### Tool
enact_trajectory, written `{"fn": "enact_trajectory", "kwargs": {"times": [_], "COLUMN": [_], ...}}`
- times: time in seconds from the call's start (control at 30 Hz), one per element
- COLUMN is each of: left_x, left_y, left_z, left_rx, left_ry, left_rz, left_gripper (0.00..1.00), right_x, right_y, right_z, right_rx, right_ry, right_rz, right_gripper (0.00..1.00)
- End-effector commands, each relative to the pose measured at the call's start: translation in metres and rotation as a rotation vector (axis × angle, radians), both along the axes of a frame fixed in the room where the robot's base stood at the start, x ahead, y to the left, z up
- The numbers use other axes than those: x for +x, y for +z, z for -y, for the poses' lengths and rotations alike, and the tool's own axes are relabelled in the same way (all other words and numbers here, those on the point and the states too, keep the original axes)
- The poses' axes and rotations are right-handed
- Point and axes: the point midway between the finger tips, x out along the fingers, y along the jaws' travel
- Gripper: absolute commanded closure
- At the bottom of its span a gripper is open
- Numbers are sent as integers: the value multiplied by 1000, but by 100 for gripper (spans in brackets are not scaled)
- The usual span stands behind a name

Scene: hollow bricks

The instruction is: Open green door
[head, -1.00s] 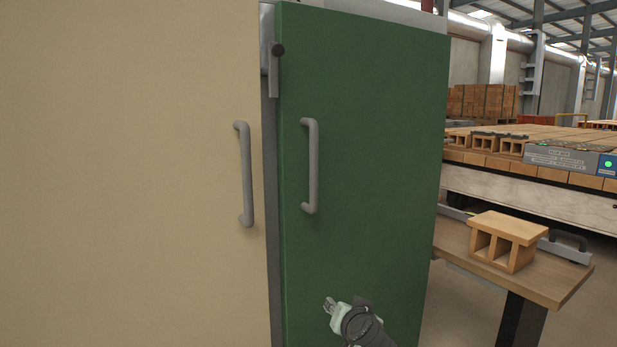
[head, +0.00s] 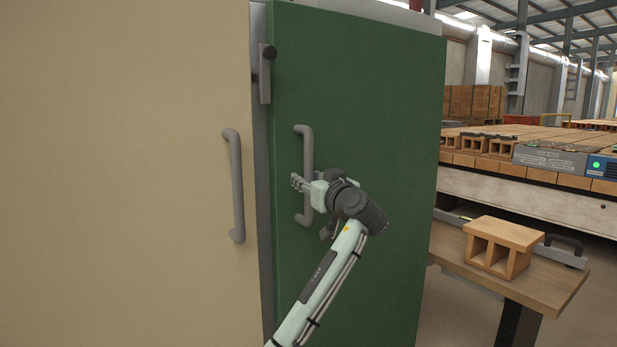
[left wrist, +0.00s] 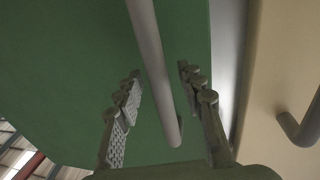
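The green door (head: 370,110) stands upright and looks shut beside the cream door. Its grey vertical bar handle (head: 308,146) is near its left edge. My left gripper (head: 297,183) is at the lower half of this handle. In the left wrist view the handle (left wrist: 150,50) runs between the two spread fingers of the left gripper (left wrist: 160,85), with a gap on each side. The fingers are open and do not grip it. My right gripper is in neither view.
A cream door (head: 120,170) with its own grey handle (head: 235,185) fills the left. A grey latch (head: 266,75) sits at the green door's upper left edge. At right, a wooden bench (head: 545,288) carries a hollow brick (head: 500,245).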

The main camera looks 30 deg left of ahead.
Motion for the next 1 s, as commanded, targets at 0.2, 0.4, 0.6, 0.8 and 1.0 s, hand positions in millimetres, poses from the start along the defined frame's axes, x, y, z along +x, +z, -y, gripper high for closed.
{"fn": "enact_trajectory", "kwargs": {"times": [0.2, 0.4, 0.6, 0.8, 1.0], "left_x": [3, 3, 3, 3, 3], "left_y": [0, -1, -1, -1, -1], "left_z": [-4, -4, -4, -4, -4], "left_rx": [0, -1, -1, 0, 0], "left_ry": [-1, -1, -1, -1, -1], "left_rz": [0, -1, -1, -1, -1], "left_gripper": [62, 71, 96, 100, 100], "right_x": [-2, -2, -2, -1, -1], "right_y": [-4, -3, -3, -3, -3], "right_z": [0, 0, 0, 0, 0], "right_rx": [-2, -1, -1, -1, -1], "right_ry": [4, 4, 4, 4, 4], "right_rz": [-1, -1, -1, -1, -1], "right_gripper": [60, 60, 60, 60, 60]}}
